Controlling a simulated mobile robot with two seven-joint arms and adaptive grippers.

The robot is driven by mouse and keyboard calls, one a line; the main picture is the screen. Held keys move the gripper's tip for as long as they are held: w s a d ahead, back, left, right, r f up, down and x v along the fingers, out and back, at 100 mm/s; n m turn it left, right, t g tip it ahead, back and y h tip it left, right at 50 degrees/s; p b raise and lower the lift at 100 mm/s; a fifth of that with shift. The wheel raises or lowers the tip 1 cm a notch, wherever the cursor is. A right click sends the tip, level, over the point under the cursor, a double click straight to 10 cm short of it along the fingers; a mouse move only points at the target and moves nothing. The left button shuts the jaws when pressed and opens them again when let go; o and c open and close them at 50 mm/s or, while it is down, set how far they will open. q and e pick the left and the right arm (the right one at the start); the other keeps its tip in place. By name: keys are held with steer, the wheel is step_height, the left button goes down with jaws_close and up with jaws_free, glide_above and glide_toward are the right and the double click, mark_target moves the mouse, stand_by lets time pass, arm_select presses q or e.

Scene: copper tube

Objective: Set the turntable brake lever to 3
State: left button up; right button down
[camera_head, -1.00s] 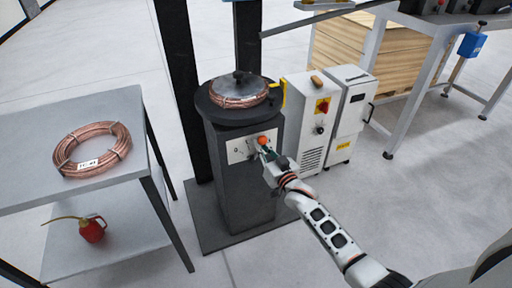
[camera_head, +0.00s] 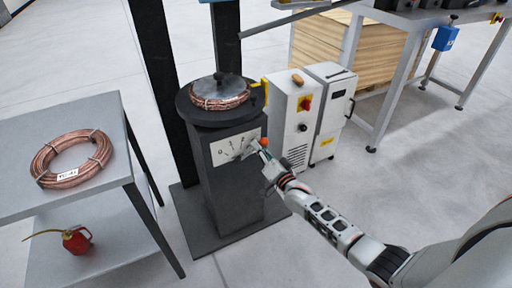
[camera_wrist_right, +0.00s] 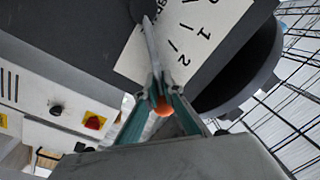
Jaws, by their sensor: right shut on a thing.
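The brake lever is a thin grey bar (camera_wrist_right: 150,42) on a white scale plate (camera_head: 228,149) on the front of the dark turntable pedestal (camera_head: 231,187). Its orange knob (camera_head: 264,142) also shows in the right wrist view (camera_wrist_right: 162,107). My right gripper (camera_head: 262,148) is shut on the lever by the knob; its fingers also show in the wrist view (camera_wrist_right: 158,92). The lever points right in the head view, beyond the 2 mark (camera_wrist_right: 184,60). A 3 cannot be made out. My left gripper is out of view.
A copper coil (camera_head: 220,97) lies on the turntable (camera_head: 185,105). White cabinets (camera_head: 292,125) stand close to the right. A grey table (camera_head: 25,145) at left holds another coil (camera_head: 48,165), with a red oil can (camera_head: 77,240) below.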

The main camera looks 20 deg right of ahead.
steer(key=shift+w+d+r, duration=0.2)
steer(key=shift+d+r, duration=0.15)
steer(key=shift+r, duration=0.2)
steer(key=shift+w+d+r, duration=0.15)
steer(key=shift+d+r, duration=0.15)
steer(key=shift+r, duration=0.2)
steer(key=c, duration=1.8)
jaws_free()
steer(key=shift+s+f, duration=0.2)
steer(key=shift+f, duration=0.05)
steer(key=shift+a+f, duration=0.1)
steer(key=shift+f, duration=0.2)
steer(key=shift+s+f, duration=0.1)
steer(key=shift+s, duration=0.2)
steer(key=s, duration=0.7)
steer(key=s+d, duration=0.1)
steer(key=s, duration=0.3)
steer(key=shift+s+f, duration=0.2)
